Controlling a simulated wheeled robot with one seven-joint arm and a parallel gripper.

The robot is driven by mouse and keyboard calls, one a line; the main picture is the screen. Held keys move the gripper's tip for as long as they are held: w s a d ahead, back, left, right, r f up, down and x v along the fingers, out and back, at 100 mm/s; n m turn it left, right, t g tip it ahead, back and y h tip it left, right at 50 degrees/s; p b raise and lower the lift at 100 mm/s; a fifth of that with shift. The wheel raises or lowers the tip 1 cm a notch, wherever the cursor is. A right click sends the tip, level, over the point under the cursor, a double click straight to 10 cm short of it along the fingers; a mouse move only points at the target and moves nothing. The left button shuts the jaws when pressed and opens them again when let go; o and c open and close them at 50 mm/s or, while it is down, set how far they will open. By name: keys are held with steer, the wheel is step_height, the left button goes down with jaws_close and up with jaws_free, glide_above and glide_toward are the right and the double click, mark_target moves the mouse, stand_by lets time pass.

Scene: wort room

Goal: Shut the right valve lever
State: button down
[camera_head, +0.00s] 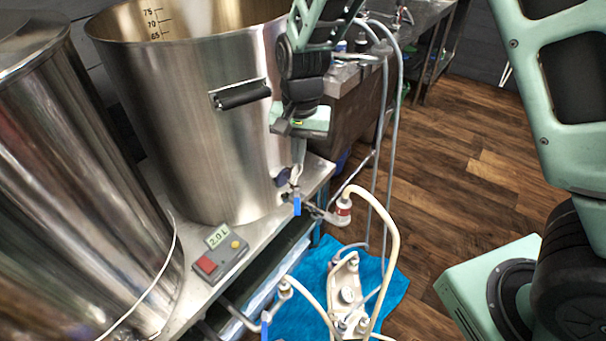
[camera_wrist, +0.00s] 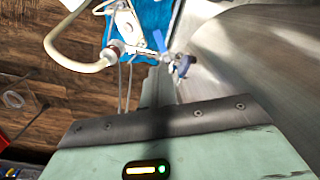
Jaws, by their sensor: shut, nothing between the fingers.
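The right valve lever (camera_head: 297,205) is a short blue handle on the metal outlet low on the right kettle (camera_head: 205,130). It lies across the pipe line in the head view. In the wrist view the lever (camera_wrist: 160,41) shows just beyond the fingertips, beside a darker blue knob (camera_wrist: 183,66). My gripper (camera_head: 298,172) points down beside the kettle wall, a little above the lever and apart from it. Its fingers (camera_wrist: 154,82) are shut with nothing between them. Another blue lever (camera_head: 265,326) is on the left valve at the bottom edge.
A cream hose (camera_head: 393,235) runs from the right valve to a pump (camera_head: 346,294) on a blue cloth (camera_head: 400,278). Grey hoses hang behind. A control box (camera_head: 220,255) sits on the stand's ledge. The wood floor (camera_head: 450,180) at right is clear.

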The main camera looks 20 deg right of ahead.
mark_target(297, 200)
steer(key=s+d+f+m+t+y+b, duration=0.15)
steer(key=d+f+m+y+b, duration=0.5)
steer(key=m, duration=0.95)
steer(key=a+f+h, duration=0.1)
steer(key=f, duration=0.2)
steer(key=a+f+h+b, duration=0.1)
steer(key=f, duration=0.2)
steer(key=a+f+h+b, duration=0.1)
steer(key=f, duration=0.3)
steer(key=shift+w+a+f, duration=0.1)
steer(key=shift+w+a, duration=0.3)
